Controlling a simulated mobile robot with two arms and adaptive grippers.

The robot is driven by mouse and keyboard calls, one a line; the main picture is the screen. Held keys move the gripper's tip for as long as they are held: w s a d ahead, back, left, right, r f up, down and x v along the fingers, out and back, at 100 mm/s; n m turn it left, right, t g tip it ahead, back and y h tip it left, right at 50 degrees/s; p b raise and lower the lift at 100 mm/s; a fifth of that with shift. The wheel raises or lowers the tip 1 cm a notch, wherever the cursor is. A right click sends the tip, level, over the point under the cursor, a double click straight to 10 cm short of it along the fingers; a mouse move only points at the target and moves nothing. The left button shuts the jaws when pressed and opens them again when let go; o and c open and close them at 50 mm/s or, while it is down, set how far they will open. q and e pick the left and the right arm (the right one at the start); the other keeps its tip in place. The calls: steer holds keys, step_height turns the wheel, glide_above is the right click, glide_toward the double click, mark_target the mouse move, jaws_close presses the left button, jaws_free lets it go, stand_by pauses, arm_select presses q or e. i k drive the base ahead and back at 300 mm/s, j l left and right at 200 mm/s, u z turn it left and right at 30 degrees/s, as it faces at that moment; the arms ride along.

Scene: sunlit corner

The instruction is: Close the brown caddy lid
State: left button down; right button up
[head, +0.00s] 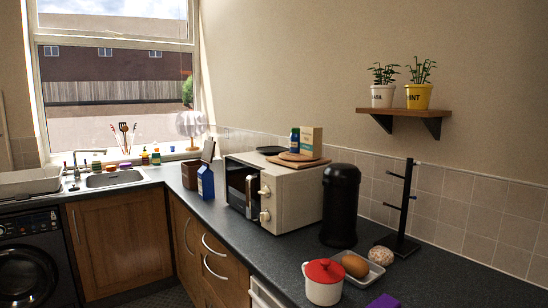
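The brown caddy (189,176) is a small dark brown box on the dark counter, in the corner near the window. Neither of my grippers is in view.
A cream microwave (293,194) stands right of the carton. A black canister (340,205), a mug stand (405,205) and a white pot with red lid (323,280) are farther right. The sink (112,179) is left. The counter (235,224) before the microwave is clear.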

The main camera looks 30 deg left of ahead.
mark_target(208, 152)
steer(key=j+u, duration=0.15)
steer(key=u, duration=0.2)
steer(key=i+j+u, duration=0.1)
steer(key=u, duration=0.25)
steer(key=i+l, duration=0.05)
